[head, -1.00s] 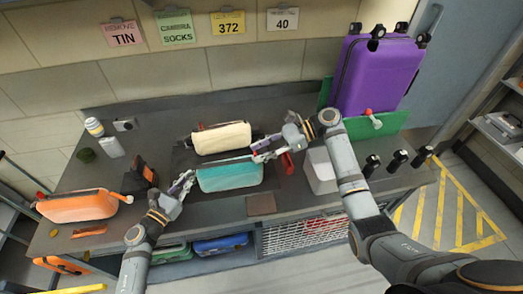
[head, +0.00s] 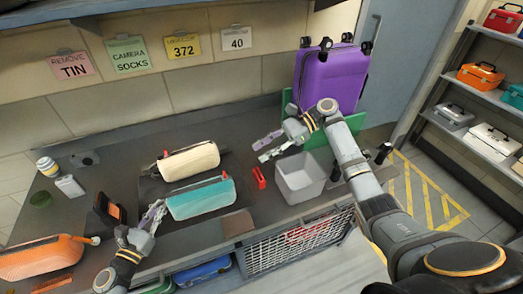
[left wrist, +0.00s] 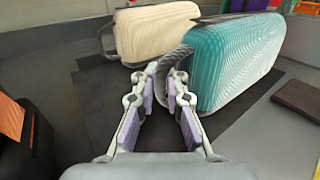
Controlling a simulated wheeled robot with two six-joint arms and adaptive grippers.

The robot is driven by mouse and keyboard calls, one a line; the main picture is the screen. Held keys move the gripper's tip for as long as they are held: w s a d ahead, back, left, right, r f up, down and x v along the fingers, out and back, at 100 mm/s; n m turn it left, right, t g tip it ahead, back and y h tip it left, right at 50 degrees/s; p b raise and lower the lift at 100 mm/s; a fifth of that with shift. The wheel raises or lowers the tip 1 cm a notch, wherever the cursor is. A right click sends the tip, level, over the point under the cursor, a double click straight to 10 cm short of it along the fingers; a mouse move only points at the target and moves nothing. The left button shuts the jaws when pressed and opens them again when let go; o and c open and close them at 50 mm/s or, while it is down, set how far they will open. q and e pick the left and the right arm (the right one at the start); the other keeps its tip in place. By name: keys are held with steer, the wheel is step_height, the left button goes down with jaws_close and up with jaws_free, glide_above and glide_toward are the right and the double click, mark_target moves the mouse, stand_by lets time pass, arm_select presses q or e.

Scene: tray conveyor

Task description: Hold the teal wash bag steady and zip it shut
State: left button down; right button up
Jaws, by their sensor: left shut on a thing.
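The teal wash bag (head: 201,200) lies on a dark mat on the bench. A small red piece (head: 225,174) shows at the right end of its top edge, where the zip line runs; whether the zip is fully closed is too small to tell. My left gripper (head: 157,211) is at the bag's left end. In the left wrist view its purple-padded fingers (left wrist: 164,98) are shut on the grey end loop (left wrist: 172,66) of the teal bag (left wrist: 232,62). My right gripper (head: 267,146) is open and empty, above and right of the bag, apart from it.
A cream bag (head: 189,161) lies behind the teal one. A red clip-like object (head: 259,177) and a grey bin (head: 301,180) are to the right. A brown pad (head: 237,223) lies in front. An orange bag (head: 40,258) is at left, a purple suitcase (head: 331,78) at back right.

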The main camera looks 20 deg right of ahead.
arm_select(q)
steer(key=c, duration=1.3)
jaws_free()
